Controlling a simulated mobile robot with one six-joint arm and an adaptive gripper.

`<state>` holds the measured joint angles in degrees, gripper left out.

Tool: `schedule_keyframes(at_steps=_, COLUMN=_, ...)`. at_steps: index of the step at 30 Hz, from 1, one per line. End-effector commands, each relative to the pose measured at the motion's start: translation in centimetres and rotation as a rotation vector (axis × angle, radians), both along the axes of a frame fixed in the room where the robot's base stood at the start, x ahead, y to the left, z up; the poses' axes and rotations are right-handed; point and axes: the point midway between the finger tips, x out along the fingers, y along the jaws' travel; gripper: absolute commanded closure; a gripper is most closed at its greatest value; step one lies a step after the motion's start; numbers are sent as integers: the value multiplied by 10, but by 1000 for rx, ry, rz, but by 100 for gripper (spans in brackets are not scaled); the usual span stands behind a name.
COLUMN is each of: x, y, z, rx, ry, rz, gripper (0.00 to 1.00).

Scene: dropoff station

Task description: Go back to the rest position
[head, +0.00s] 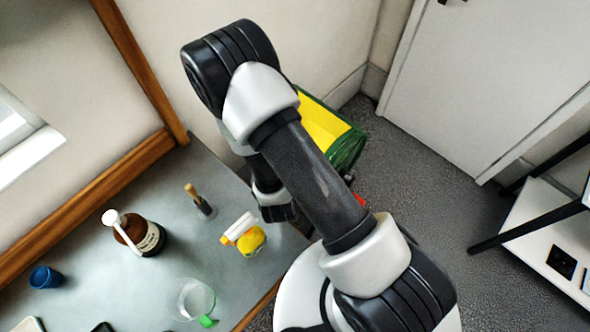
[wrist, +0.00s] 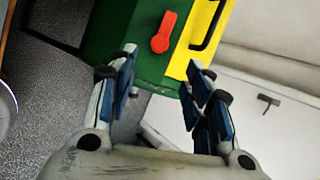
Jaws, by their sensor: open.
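My gripper shows in the wrist view (wrist: 162,82), with its two fingers spread apart and nothing between them. Beyond the fingers is a green and yellow case (wrist: 115,30) with a red latch (wrist: 163,32) and a dark handle on its yellow part. In the head view my arm is raised and bent across the middle. The green and yellow case (head: 347,150) stands partly hidden behind my arm, past the end of the table.
A grey table (head: 115,262) holds a brown pump bottle (head: 140,235), a yellow spray bottle (head: 246,238), a wooden-handled brush (head: 200,203), a blue cup (head: 45,277) and a clear mug with green handle (head: 192,298). A white door (head: 480,75) and a white-shelved stand (head: 550,235) are at right. Grey floor between is clear.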

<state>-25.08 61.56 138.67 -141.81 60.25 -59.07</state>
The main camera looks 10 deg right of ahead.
Motion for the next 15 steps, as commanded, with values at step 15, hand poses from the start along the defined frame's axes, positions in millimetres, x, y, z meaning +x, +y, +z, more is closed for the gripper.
schedule_keyframes(at_steps=15, x=4, y=-4, z=6, rx=5, ry=-20, rz=-28, gripper=54)
